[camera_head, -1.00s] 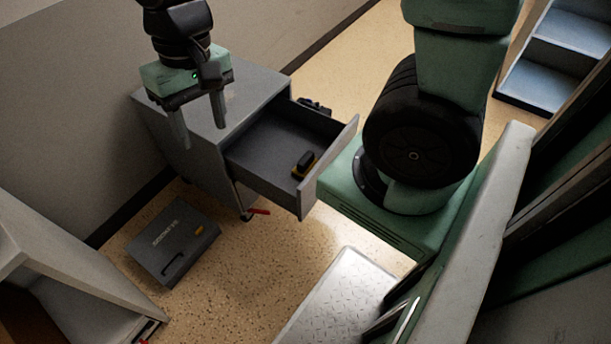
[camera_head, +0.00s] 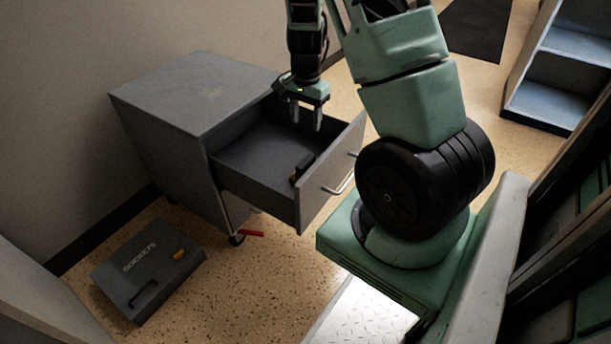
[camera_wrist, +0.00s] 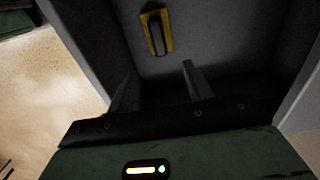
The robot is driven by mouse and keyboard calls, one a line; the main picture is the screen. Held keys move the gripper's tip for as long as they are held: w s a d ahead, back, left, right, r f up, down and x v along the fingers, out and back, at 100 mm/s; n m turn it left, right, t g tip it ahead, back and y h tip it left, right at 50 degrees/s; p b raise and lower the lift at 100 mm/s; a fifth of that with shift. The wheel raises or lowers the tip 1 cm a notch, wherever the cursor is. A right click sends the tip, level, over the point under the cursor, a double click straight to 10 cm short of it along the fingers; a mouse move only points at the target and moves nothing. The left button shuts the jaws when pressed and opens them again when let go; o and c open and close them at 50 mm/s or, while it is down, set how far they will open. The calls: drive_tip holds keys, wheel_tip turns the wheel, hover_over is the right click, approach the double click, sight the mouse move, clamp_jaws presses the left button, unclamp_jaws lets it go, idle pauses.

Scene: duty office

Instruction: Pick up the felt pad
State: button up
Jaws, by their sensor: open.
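A small black block with a yellow base (camera_head: 302,168), apparently the felt pad, lies in the open drawer (camera_head: 240,165) near its front panel. It also shows in the wrist view (camera_wrist: 156,32), lying on the dark drawer floor beyond my fingertips. My gripper (camera_head: 306,128) is open and empty, pointing down over the drawer. In the wrist view my gripper (camera_wrist: 158,80) has its two fingers apart, with the block ahead of them and not between them.
The drawer belongs to a grey cabinet (camera_head: 190,90) against the wall. Its walls and front panel (camera_head: 330,172) surround the block. A grey case (camera_head: 150,268) marked "SOCKETS" lies on the floor at left. Blue-grey shelves (camera_head: 560,75) stand at the upper right.

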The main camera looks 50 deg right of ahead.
drive_tip(key=b, duration=0.4)
approach(306, 160)
wheel_tip(306, 160, down, 5)
drive_tip(key=shift+w+d+f, duration=0.1)
drive_tip(key=shift+w, duration=0.05)
drive_tip(key=f+b, duration=0.2)
drive_tip(key=f, duration=0.1)
drive_tip(key=f+b, duration=0.1)
drive_tip(key=f, duration=0.1)
drive_tip(key=shift+a+b, duration=0.25)
drive_tip(key=shift+b, duration=0.05)
clamp_jaws()
